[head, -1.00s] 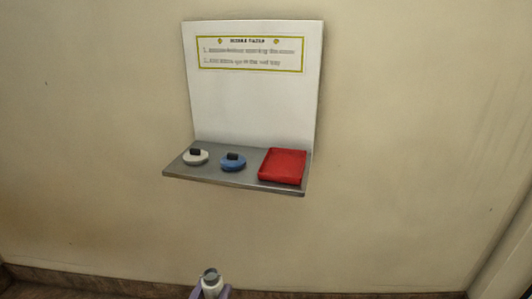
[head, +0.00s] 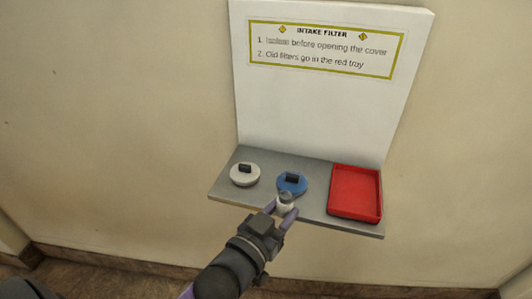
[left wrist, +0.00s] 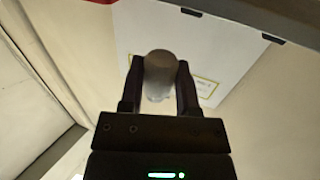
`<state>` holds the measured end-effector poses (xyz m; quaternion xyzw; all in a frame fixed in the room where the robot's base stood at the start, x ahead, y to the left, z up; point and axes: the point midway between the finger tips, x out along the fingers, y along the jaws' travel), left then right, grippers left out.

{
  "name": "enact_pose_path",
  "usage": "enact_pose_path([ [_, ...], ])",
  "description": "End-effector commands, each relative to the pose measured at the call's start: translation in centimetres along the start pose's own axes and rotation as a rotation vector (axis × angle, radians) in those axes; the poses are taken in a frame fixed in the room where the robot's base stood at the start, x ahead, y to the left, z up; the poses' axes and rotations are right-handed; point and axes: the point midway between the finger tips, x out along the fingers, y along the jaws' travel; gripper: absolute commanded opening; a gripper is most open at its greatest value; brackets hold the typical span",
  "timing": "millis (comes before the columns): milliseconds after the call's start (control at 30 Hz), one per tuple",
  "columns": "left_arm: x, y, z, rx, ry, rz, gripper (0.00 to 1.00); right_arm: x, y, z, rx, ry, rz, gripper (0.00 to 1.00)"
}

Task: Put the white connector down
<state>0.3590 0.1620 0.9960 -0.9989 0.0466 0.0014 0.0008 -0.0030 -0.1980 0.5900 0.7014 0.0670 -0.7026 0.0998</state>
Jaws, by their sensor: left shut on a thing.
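The white connector (head: 286,203) has a grey top and is held upright between the fingers of my left gripper (head: 284,209). In the head view it is at the front edge of the grey shelf (head: 315,208), just in front of the blue round piece. I cannot tell whether it touches the shelf. In the left wrist view the connector (left wrist: 159,75) sits between the two dark fingers (left wrist: 160,84), blurred and greyish. My right gripper is not in view.
A red tray (head: 354,196) is at the right and looks empty. A white back panel (head: 330,105) carries a sign (head: 322,50).

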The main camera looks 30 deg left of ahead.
Motion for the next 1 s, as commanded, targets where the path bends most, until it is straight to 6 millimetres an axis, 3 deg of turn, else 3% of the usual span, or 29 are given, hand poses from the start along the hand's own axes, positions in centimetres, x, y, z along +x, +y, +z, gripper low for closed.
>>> enact_pose_path([
  [33,0.6,-0.8,-2.3,0.007,0.003,0.006,0.00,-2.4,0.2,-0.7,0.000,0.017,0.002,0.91],
  [100,1.4,-2.2,-3.7,0.008,0.000,0.007,0.00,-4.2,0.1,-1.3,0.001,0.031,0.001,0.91],
  [200,2.5,-4.2,-5.5,0.006,-0.004,0.003,0.00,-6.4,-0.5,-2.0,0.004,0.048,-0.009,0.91],
  [367,3.6,-6.7,-7.3,0.002,-0.006,-0.010,0.00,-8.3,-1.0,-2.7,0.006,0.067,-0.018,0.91],
  [433,3.8,-7.2,-6.6,-0.002,-0.008,-0.014,0.00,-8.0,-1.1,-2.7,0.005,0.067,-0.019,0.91],
  [600,3.8,-7.2,-1.7,-0.006,-0.012,-0.015,0.00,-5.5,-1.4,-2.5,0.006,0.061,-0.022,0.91],
  [900,3.8,-7.2,3.1,-0.004,-0.010,-0.015,0.00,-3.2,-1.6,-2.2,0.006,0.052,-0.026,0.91],
  [1000,3.8,-7.1,3.1,-0.002,-0.007,-0.013,0.00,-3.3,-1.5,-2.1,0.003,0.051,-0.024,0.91],
])
